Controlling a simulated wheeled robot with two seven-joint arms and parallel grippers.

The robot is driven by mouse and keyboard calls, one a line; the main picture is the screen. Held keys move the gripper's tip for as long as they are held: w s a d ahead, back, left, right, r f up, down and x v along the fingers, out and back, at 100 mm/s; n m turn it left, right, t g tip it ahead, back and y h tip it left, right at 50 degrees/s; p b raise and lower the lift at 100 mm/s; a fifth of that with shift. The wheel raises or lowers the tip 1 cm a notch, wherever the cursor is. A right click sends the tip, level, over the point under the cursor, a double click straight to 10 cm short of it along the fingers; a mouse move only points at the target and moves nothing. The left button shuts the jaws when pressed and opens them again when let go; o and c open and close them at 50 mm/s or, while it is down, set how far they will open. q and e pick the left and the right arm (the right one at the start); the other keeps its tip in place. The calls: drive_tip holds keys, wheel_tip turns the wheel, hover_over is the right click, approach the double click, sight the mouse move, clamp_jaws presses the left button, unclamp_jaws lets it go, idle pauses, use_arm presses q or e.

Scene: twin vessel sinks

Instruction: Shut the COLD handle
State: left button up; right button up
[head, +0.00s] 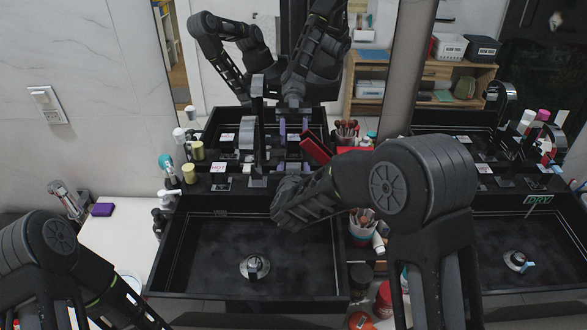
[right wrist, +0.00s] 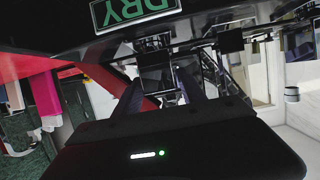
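The left sink's tap (head: 247,135) stands on the black rear ledge. Left of its base is a dark handle under a HOT label (head: 219,168). Contact cannot be told. My left gripper is outside the view.
The left basin (head: 205,250) is clear except for its drain plug (head: 254,267). A brush cup (head: 360,234) and jars stand between the basins. Bottles (head: 167,170) stand at the ledge's left end. A mirror behind reflects my arms. A DRY sign (right wrist: 133,9) shows in the wrist view.

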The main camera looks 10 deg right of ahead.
drive_tip(key=shift+o, duration=0.9)
drive_tip(key=shift+s, duration=0.1)
drive_tip(key=b+v, duration=0.1)
drive_tip(key=v, duration=0.6)
drive_tip(key=shift+s+r, duration=0.2)
drive_tip(key=shift+s, duration=0.05)
drive_tip(key=shift+a, duration=0.15)
